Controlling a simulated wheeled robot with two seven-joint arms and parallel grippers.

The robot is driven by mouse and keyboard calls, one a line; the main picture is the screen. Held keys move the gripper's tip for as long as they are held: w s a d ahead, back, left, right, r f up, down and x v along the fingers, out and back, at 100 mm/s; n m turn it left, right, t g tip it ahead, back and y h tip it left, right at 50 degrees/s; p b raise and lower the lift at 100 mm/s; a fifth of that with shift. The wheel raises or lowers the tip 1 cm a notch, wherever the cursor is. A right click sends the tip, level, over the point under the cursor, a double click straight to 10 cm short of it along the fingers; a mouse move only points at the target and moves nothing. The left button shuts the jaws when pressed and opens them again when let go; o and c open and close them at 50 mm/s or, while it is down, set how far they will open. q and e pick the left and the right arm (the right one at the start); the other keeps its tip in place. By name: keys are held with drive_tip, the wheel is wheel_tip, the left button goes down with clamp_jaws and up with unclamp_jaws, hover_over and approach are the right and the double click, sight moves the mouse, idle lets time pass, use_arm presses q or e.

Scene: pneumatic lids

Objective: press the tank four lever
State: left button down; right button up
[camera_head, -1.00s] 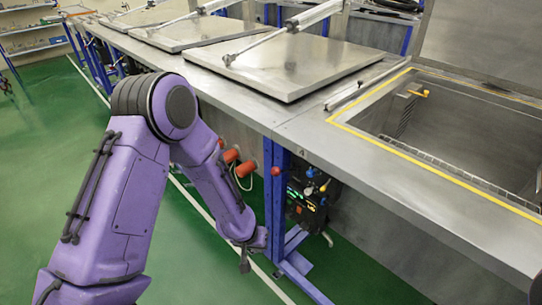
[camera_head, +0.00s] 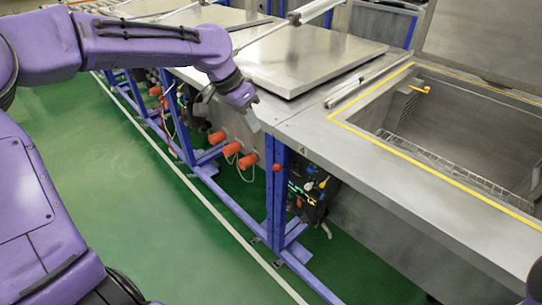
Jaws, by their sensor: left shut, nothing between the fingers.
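Tank four (camera_head: 400,148) is the open steel tank at the right, with a yellow line around its mouth and a small "4" on the front edge of its counter. Below that edge, a small red ball knob (camera_head: 277,168) shows at a blue post. Right of it, a dark control box (camera_head: 308,200) carries small coloured knobs; which one is the lever is too small to tell. My left gripper (camera_head: 252,112) is shut and empty, at the counter's front edge, above and left of the red knob and apart from it. My right gripper is out of view.
A closed steel lid (camera_head: 305,60) lies on the counter behind my left gripper. Orange-red cylinders (camera_head: 232,148) stick out below the counter, left of the blue post (camera_head: 270,205). The green floor (camera_head: 130,200) in front is clear.

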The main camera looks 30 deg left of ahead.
sight(276, 165)
use_arm(q)
drive_tip(key=b+x, duration=0.1)
drive_tip(key=x, duration=1.3)
drive_tip(key=shift+s, duration=0.1)
drive_tip(key=shift+d+f, duration=0.1)
drive_tip(key=shift+f, duration=0.05)
